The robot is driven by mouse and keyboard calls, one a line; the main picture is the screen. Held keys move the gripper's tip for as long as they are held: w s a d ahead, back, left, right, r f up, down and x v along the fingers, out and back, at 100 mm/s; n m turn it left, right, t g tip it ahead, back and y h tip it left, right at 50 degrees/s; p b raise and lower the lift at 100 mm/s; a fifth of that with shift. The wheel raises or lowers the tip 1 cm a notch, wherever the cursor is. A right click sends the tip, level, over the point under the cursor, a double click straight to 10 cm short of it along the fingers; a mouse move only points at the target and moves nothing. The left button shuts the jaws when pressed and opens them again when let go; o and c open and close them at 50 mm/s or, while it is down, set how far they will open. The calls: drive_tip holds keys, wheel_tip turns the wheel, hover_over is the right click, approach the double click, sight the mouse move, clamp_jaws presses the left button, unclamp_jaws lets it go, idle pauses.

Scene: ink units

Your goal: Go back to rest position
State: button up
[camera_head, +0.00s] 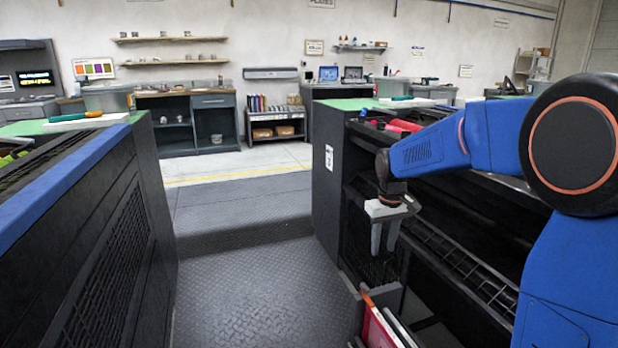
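My blue arm (485,140) comes in from the right and reaches left over the open front of the dark machine. My gripper (384,240) hangs from its end, pointing down, with a pale mount and grey fingers. It is in front of the machine's dark opening. The fingers look a little apart, but the view is small, and I see nothing held between them.
The dark machine (328,170) stands at the right, with red and dark items (403,126) on top. A bin with red and white flat pieces (380,325) is below my gripper. Another machine (105,225) lines the left. The metal floor (240,280) between is clear.

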drive_tip(key=s+d+r+m+t, duration=0.1)
drive_tip(key=s+d+r, duration=0.15)
drive_tip(key=s, duration=0.65)
drive_tip(key=s+d+r+m+t, duration=0.1)
drive_tip(key=s+r, duration=0.3)
drive_tip(key=s, duration=0.6)
drive_tip(key=s+d+f+t, duration=0.1)
drive_tip(key=s+f, duration=0.1)
drive_tip(key=s, duration=0.6)
drive_tip(key=s+f+m+t, duration=0.1)
drive_tip(key=s, duration=0.8)
drive_tip(key=shift+s+d+f, duration=0.15)
drive_tip(key=shift+d+f, duration=0.2)
drive_tip(key=shift+c, duration=0.4)
